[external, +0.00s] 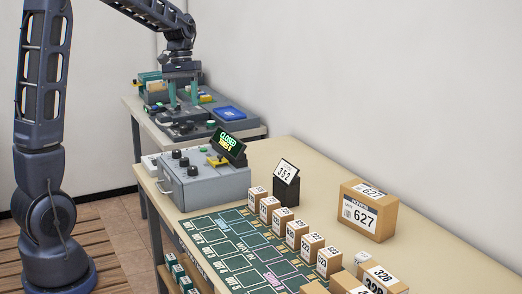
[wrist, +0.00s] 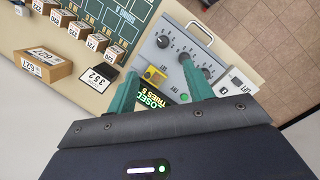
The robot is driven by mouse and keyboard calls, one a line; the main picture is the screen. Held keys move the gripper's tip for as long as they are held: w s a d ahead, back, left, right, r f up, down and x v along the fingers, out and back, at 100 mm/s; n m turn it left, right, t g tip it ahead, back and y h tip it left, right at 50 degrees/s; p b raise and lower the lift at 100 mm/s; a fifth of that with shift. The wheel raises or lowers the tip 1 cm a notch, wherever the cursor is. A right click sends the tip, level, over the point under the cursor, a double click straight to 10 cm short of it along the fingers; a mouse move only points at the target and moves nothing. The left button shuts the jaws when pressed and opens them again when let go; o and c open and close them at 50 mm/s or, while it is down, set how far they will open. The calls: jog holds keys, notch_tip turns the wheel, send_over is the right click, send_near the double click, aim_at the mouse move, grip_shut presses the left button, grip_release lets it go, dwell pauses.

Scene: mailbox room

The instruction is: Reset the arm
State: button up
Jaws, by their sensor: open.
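My arm (external: 42,90) rises at the left of the external view and reaches over the back table. My gripper (external: 183,95) points down with its two teal fingers apart and nothing between them. In the wrist view the fingers of my gripper (wrist: 160,88) are spread, with the grey control box (wrist: 205,50) below and beyond them. The control box also shows in the external view (external: 203,188), with dark knobs and a yellow part. The display (external: 228,145) on it reads CLOSED in green, with a yellow line beneath.
A green gridded mat (external: 215,225) and a row of small numbered boxes (external: 296,230) lie on the front table. A larger box marked 627 (external: 366,212) and a 352 sign (external: 286,172) stand behind. The back table holds a blue tray (external: 230,113) and other equipment.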

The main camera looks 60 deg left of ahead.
jog(key=s+d+r+m+t+y, duration=0.1)
jog(key=s+d+r+m, duration=0.15)
jog(key=s+d, duration=0.45)
jog(key=s+d+r+m+t+y, duration=0.1)
jog(key=s+d+r+m, duration=0.15)
jog(key=d, duration=0.75)
jog(key=s+d+f+m+t, duration=0.1)
jog(key=s+d+m+t, duration=0.2)
jog(key=s+d, duration=0.6)
jog(key=s+m, duration=0.1)
jog(key=s, duration=0.3)
jog(key=shift+d+f+y, duration=0.15)
jog(key=shift+d+y, duration=0.15)
jog(key=shift+d, duration=0.1)
